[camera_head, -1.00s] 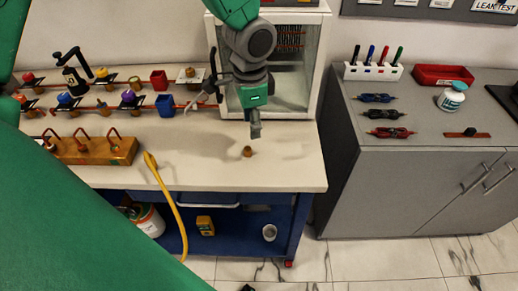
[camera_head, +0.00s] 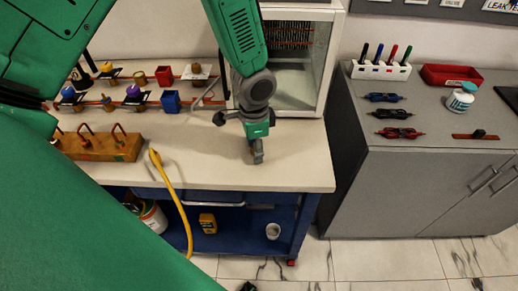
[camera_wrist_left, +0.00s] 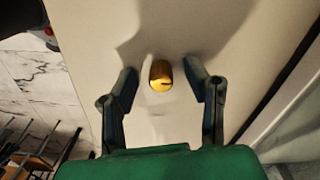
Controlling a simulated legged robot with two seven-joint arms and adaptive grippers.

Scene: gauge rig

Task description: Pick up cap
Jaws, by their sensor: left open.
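The cap (camera_wrist_left: 160,75) is a small brass-yellow cylinder on the pale bench top. In the left wrist view it lies between the two dark fingers of my left gripper (camera_wrist_left: 161,82), with a gap on each side. In the head view my left gripper (camera_head: 257,155) points down over the bench near its front edge and hides the cap. The gripper is open and empty. My right gripper is not in view.
A glass-fronted cabinet (camera_head: 335,60) stands right behind my left arm. A wooden block with hooks (camera_head: 100,147) and a yellow hose (camera_head: 170,190) are to the left. The bench around the gripper is clear.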

